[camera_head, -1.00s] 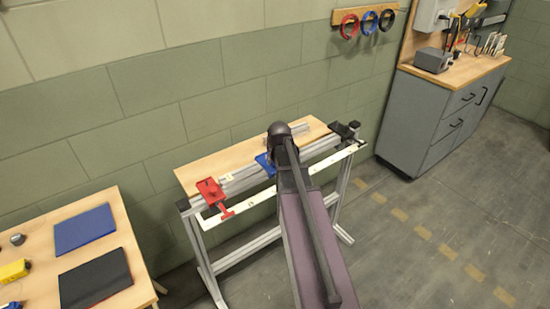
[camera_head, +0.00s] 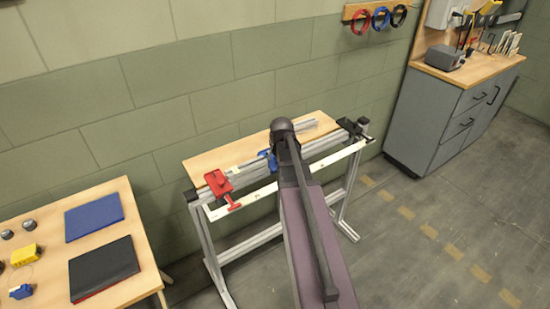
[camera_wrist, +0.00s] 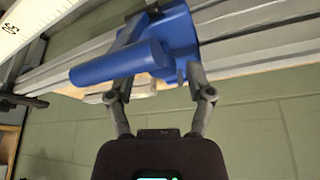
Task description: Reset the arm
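In the head view, my gripper (camera_head: 288,155) is at the blue clamp (camera_head: 269,160) on the metal rail of the bench; my own arm hides most of the contact. In the wrist view, the blue clamp (camera_wrist: 172,38) is close up, with its round blue handle (camera_wrist: 118,63) pointing left. My gripper's fingers (camera_wrist: 163,85) stand apart, one on each side. The handle crosses over the left finger, and the right finger lies against or very close to the clamp's edge. The fingertips are hidden, so I cannot tell whether they grip it.
A red clamp (camera_head: 218,184) sits at the rail's left end, a black fixture (camera_head: 352,128) at its right. A white ruled strip (camera_head: 252,195) runs along the front. A wooden table (camera_head: 142,248) stands left, a grey cabinet (camera_head: 432,118) right. Floor at right is clear.

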